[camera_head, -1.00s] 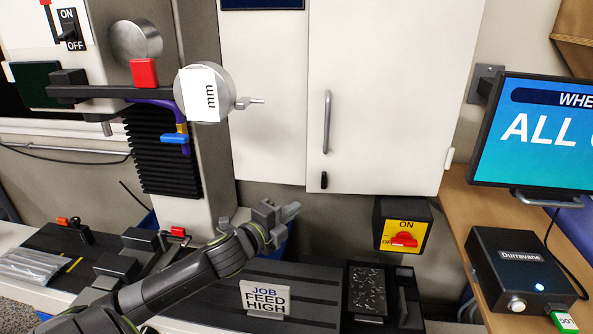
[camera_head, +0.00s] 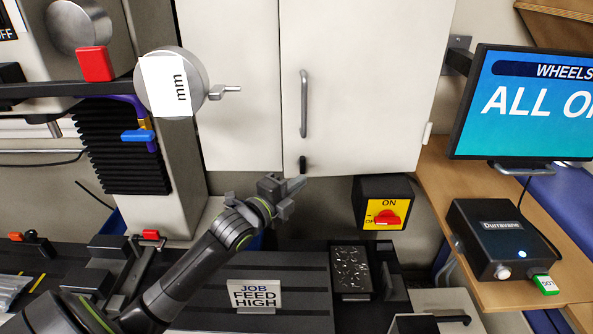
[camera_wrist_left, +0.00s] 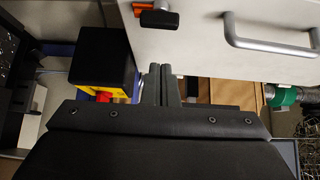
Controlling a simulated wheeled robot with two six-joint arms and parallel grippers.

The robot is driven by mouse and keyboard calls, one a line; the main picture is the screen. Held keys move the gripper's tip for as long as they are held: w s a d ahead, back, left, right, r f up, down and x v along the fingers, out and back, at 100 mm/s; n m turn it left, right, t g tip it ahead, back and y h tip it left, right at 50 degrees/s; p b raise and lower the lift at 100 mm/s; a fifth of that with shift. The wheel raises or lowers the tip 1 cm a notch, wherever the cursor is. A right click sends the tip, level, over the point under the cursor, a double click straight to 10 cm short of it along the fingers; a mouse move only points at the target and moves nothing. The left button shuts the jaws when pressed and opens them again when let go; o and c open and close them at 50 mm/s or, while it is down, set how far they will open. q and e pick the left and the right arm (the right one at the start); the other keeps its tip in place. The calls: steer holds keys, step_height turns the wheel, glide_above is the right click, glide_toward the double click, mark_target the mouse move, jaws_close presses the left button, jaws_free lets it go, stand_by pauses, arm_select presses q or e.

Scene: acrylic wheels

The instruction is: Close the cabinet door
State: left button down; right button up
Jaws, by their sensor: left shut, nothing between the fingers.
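The white cabinet door (camera_head: 355,90) hangs at upper centre in the head view, with a vertical grey handle (camera_head: 303,103) and a small black latch (camera_head: 303,164) near its lower left corner. It looks flush or nearly flush with the panel beside it; I cannot tell if a gap is left. My left gripper (camera_head: 298,184) is shut and empty, just below that lower corner. In the left wrist view the shut fingers (camera_wrist_left: 160,78) overlap the door's lower edge, close to the latch (camera_wrist_left: 157,18); contact is unclear. My right gripper is not in view.
A yellow and black switch box (camera_head: 383,203) sits below the door. A monitor (camera_head: 520,105) and a black box (camera_head: 497,238) stand at the right. A round gauge (camera_head: 195,85) juts out at the left. A sign (camera_head: 254,296) stands below my arm.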

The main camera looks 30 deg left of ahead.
mark_target(299, 162)
arm_select(q)
steer(key=w+a, duration=0.1)
steer(key=w, duration=0.1)
steer(key=w+a+p, duration=0.1)
steer(key=shift+w+a, duration=0.15)
steer(key=shift+w, duration=0.25)
steer(key=w+b, duration=0.1)
steer(key=a+b, duration=0.1)
steer(key=b, duration=0.1)
steer(key=w+a+b, duration=0.1)
steer(key=shift+w+a+f, duration=0.15)
steer(key=shift+w+f, duration=0.1)
steer(key=shift+w, duration=0.05)
steer(key=shift+r, duration=0.2)
steer(key=shift+s, duration=0.1)
